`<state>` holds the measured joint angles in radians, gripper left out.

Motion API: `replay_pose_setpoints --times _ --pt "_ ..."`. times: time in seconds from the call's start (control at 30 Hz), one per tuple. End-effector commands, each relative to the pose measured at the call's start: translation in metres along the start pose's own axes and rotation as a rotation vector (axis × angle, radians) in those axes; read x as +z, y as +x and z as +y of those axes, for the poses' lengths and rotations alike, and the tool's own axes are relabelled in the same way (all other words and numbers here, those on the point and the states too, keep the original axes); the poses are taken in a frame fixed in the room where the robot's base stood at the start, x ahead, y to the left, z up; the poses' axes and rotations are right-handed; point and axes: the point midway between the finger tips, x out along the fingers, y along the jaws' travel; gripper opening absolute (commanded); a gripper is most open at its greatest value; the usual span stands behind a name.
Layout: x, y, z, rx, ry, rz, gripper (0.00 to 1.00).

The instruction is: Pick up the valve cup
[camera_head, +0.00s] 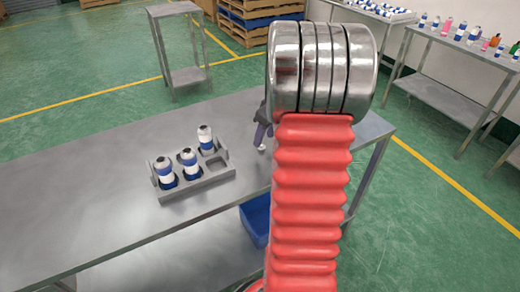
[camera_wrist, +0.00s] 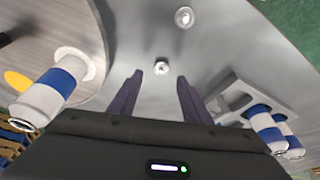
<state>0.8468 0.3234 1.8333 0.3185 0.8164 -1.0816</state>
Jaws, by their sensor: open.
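A small, round, whitish valve cup (camera_wrist: 161,67) is on the grey metal table (camera_wrist: 225,45). In the wrist view it appears just beyond and between the fingertips. A second small round piece (camera_wrist: 184,17) lies farther off near the top of that view. My gripper (camera_wrist: 159,76) is open, with a clear gap between its dark purple fingers and nothing in it. In the head view my gripper (camera_head: 262,132) points down, partly hidden by my red arm. A small pale piece (camera_head: 262,148) shows right by its fingertips; I cannot tell which of the two it is.
A grey tray (camera_head: 207,182) holding several blue-and-white cans stands left of my gripper in the head view. In the wrist view, another blue-and-white can (camera_wrist: 48,92) stands on a round surface at left. A blue bin (camera_head: 254,222) is below the table. The table's left is clear.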

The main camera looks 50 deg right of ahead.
Motion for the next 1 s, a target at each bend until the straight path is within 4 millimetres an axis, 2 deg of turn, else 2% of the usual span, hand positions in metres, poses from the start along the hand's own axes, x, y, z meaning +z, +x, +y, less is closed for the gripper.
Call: replay_pose_setpoints --times 0.1,0.3,0.87,1.0 --pt "0.002 0.018 -0.003 -0.004 0.001 -0.002 0.44" --pt "0.002 0.037 -0.002 -0.001 0.000 -0.001 0.44" --pt "0.002 0.038 -0.002 0.000 0.000 0.000 0.44" --pt "0.002 0.038 -0.002 0.000 0.000 0.000 0.35"
